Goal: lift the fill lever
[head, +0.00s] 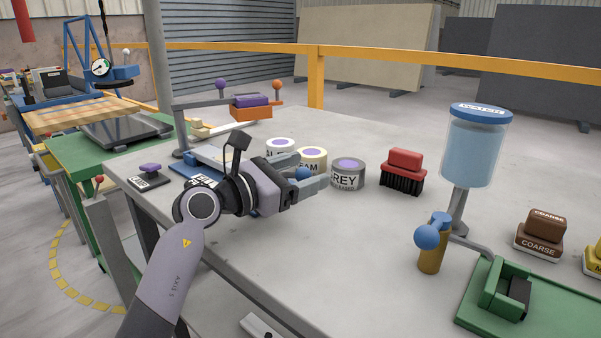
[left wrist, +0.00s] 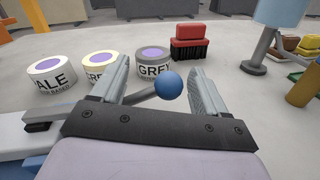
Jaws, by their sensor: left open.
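A lever with a blue ball knob (left wrist: 170,85) on a short grey rod shows between my left gripper's fingers; I take it for the fill lever. In the head view, the knob (head: 303,174) is partly hidden by the fingers. My left gripper (head: 305,173) is open, with one finger on each side of the knob. In the left wrist view, gaps show between the knob and both fingers of the gripper (left wrist: 166,82). The lever's mount is hidden behind my gripper and wrist. My right gripper is in neither view.
Paint-like tins, including a grey one (head: 347,174), and a red brush (head: 403,172) stand just beyond my gripper on the table (head: 330,240). The middle of the table is clear.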

